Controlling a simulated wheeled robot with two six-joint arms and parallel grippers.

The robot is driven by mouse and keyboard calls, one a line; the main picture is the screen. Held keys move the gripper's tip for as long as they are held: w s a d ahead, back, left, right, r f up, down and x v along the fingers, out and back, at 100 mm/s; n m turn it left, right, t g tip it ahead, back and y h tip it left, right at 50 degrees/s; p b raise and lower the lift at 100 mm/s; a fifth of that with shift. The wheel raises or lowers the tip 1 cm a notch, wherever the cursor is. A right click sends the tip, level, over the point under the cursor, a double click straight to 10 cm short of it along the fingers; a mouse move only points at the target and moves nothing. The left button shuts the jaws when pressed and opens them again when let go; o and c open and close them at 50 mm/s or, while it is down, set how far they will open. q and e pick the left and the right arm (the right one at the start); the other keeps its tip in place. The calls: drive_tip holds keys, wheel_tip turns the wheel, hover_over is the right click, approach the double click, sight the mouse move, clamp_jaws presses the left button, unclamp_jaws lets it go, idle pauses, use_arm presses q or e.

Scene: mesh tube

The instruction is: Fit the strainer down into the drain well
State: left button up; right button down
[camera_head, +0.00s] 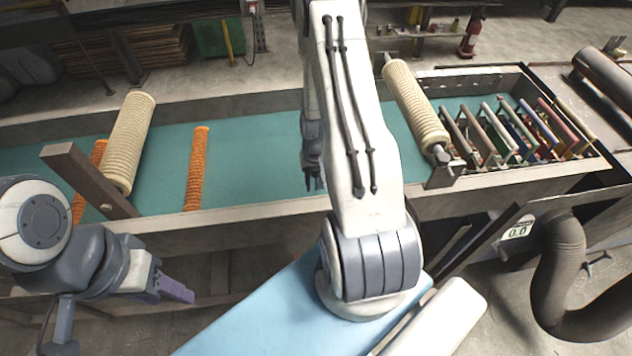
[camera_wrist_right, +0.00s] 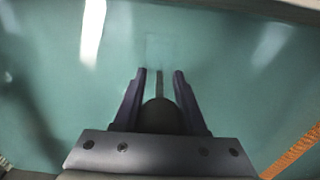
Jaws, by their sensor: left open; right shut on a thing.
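Two large beige mesh tubes show in the head view, a left one (camera_head: 129,143) beside a brown beam and a right one (camera_head: 415,105) with grey shaft ends. I cannot tell which is the strainer, and no drain well is clearly visible. My right gripper (camera_wrist_right: 159,76) is over the teal surface, shut on a dark, thin-tipped object (camera_wrist_right: 159,112) that I cannot identify; my arm partly hides it in the head view. My left gripper (camera_head: 178,291) is open, in front of the bench.
The teal surface (camera_head: 255,150) is clear around the middle. A brown beam (camera_head: 92,183) lies at its left. A rack of coloured rods (camera_head: 520,130) fills the right end. A thick dark pipe (camera_head: 560,270) stands at lower right. The bench's front rim (camera_head: 250,208) is raised.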

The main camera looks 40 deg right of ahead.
drive_tip(key=shift+c, duration=1.9)
unclamp_jaws()
wheel_tip(320, 180, up, 10)
drive_tip(key=shift+r+b, duration=0.25)
drive_tip(key=shift+b, duration=0.45)
